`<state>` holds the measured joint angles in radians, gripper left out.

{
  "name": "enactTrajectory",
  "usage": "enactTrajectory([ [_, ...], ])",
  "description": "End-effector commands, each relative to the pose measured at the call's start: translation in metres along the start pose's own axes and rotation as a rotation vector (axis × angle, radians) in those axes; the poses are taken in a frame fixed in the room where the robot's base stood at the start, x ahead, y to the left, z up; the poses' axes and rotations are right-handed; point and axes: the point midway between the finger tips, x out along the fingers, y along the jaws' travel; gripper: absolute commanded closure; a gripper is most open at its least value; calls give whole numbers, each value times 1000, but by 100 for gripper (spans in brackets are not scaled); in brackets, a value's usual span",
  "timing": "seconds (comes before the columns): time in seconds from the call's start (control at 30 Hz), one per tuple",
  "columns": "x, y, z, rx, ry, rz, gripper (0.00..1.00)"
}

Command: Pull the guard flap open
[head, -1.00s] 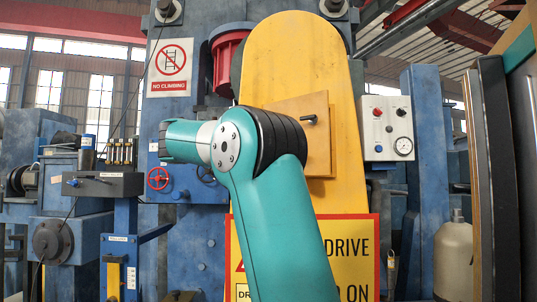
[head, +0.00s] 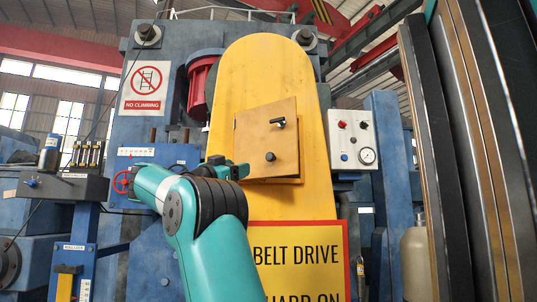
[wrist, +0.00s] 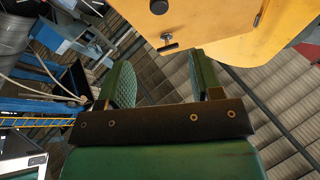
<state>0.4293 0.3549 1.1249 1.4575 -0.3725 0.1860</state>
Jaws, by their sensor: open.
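The guard flap (head: 252,135) is a square orange-yellow panel on the tall yellow belt guard (head: 262,65). It has a black T-shaped handle (head: 278,121) and a dark round knob (head: 270,156). My gripper (head: 232,168) is at the flap's lower left, partly hidden by my arm. In the wrist view my gripper (wrist: 162,72) has its two green fingers apart, with nothing between them. There the flap (wrist: 205,18) is at the top, with its handle (wrist: 167,43) just beyond the fingertips and the knob (wrist: 159,6) above.
A panel with a gauge (head: 352,140) is right of the guard. A yellow belt drive sign (head: 305,258) is below the flap. A tall dark frame (head: 450,120) stands close on the right. A blue stand with a dark box (head: 60,188) is on the left.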

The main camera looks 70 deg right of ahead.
Motion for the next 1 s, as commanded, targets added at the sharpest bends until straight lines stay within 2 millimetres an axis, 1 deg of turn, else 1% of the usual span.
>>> enactTrajectory([
  [0.03, 9, -2, -8, -5, 0, 1, 41],
  [1.0, 98, -1, -7, -6, -3, 1, 41],
])
